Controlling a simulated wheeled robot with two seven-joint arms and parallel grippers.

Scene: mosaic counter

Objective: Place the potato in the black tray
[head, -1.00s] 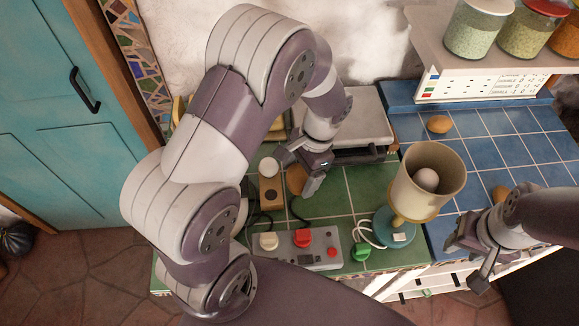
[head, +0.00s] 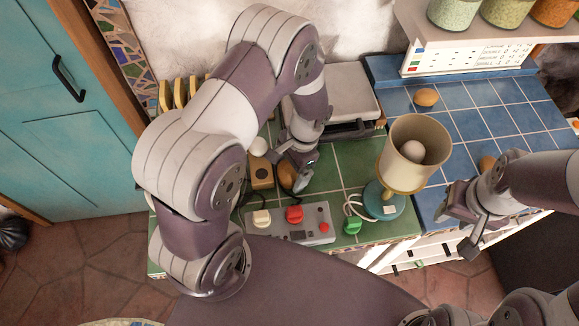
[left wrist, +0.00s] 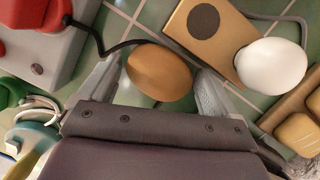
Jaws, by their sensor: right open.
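A brown oval thing (left wrist: 160,72), which looks like the potato, lies on the green tiles. It also shows in the head view (head: 287,176), partly covered by my left gripper (head: 296,172). In the left wrist view my left gripper (left wrist: 155,85) is open, with one finger on each side of the brown thing and gaps between. Two similar brown ovals lie on the blue tiles, one at the back (head: 426,97) and one beside my right arm (head: 486,163). My right gripper (head: 459,232) is open and empty near the counter's front edge. I cannot make out a black tray.
A wooden block (left wrist: 212,35) and a white egg (left wrist: 271,65) are close beside my left gripper. A grey control box (head: 300,222) with knobs stands in front. A lamp (head: 414,145) with an egg in its shade stands between my grippers. A grey appliance (head: 345,92) is behind.

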